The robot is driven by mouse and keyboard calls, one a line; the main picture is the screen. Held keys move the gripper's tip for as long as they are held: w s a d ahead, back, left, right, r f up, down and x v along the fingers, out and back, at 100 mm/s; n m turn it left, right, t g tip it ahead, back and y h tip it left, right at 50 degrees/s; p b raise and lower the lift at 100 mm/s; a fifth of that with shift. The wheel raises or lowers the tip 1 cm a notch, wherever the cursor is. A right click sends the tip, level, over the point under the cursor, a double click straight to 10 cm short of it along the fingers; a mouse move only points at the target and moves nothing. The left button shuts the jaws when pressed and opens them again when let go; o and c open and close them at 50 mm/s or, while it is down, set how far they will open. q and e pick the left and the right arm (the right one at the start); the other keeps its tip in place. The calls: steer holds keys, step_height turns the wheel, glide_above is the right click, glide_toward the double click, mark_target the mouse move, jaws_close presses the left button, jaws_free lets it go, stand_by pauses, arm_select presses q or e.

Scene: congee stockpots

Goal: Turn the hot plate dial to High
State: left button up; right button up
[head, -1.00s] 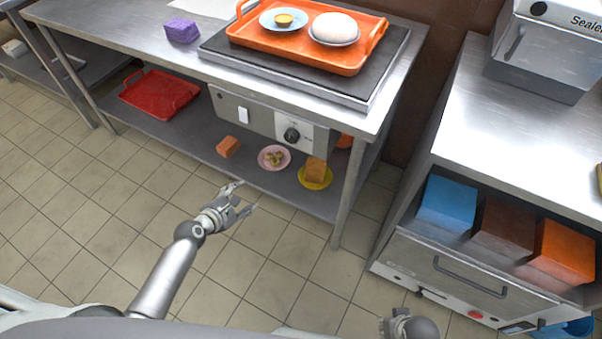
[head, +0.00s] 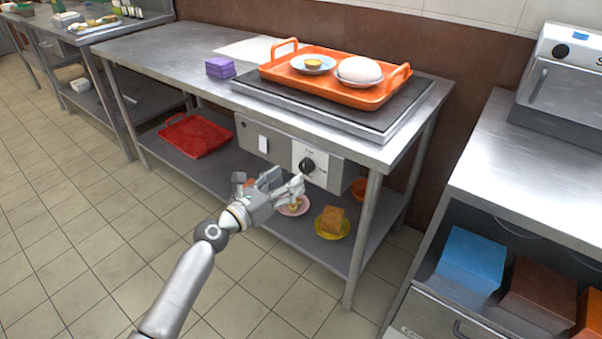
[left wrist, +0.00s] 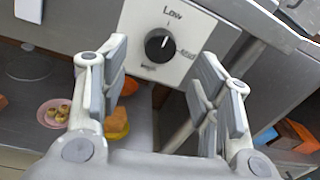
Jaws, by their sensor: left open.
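The hot plate dial (head: 307,165) is a round black knob on a white plate on the grey control box under the table top. In the left wrist view the dial (left wrist: 158,45) shows between and beyond my fingers, with "Low" printed above it and smaller labels at its right and below. A pale mark shows on the knob; its exact setting is hard to read. My left gripper (head: 284,183) is open and empty, in front of the box, a little below and left of the dial. In the wrist view its fingers (left wrist: 162,80) stand apart, not touching the knob. My right gripper is out of view.
The hot plate (head: 395,118) carries an orange tray (head: 335,88). The lower shelf holds a red tray (head: 195,136), a pink plate (head: 296,208) and a yellow plate (head: 331,231). A table leg (head: 364,240) stands right of the dial.

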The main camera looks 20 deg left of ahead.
mark_target(304, 168)
arm_select(q)
steer(key=x, duration=0.4)
steer(key=shift+w+b, duration=0.15)
steer(key=shift+b, duration=0.2)
steer(key=shift+x, duration=0.85)
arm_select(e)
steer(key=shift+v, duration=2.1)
arm_select(q)
steer(key=shift+d, duration=0.1)
steer(key=shift+c, duration=0.5)
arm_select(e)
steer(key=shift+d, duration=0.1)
arm_select(q)
steer(key=c, duration=0.9)
